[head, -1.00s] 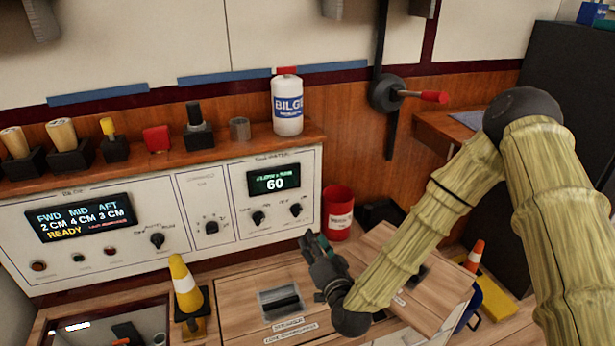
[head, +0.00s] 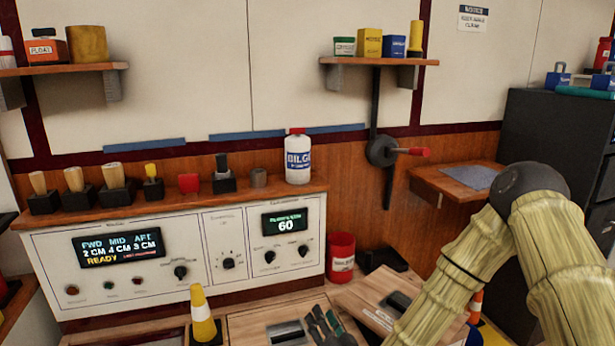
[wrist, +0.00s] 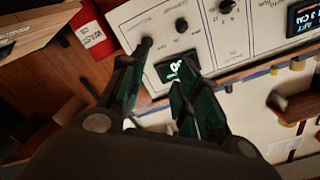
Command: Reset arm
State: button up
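My gripper (head: 324,322) shows at the bottom of the head view, low in front of the control panel and above the wooden floor hatches. In the wrist view my gripper (wrist: 157,88) has its two green fingers spread apart, with nothing seen between them but the panel behind. My arm is bent at the right of the head view. The control panel (head: 185,292) carries a lit display (head: 118,246) reading FWD, MID, AFT and READY, and a smaller display (head: 285,222) reading 60. Several black knobs sit on it.
A red bin (head: 341,258) stands right of the panel. A white bilge bottle (head: 298,160) is on the ledge. A red-handled lever (head: 412,152) is on the wall. A dark cabinet (head: 545,140) is at right.

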jog(key=s+d+f+n+g+h, duration=0.15)
jog(key=s+f+g, duration=0.25)
jog(key=s+f, duration=0.45)
jog(key=s+d+f+n+g, duration=0.1)
jog(key=s+d+f+g, duration=0.3)
jog(key=f, duration=0.7)
jog(key=s+d+f+n+g+h, duration=0.1)
jog(key=s+d+f+g, duration=0.3)
jog(key=s, duration=0.5)
jog(key=s+d+f+g+h, duration=0.2)
jog(key=s+d, duration=0.3)
jog(key=s, duration=0.4)
jog(key=s+d+f+n+g+h, duration=0.1)
jog(key=s+d+f+g, duration=0.3)
jog(key=s, duration=0.5)
notch_tip(320, 180, up, 24)
jog(key=t+p, duration=0.1)
jog(key=p, duration=2.2)
jog(key=shift+w+d, duration=0.2)
jog(key=shift+d, duration=0.05)
jog(key=shift+m, duration=0.25)
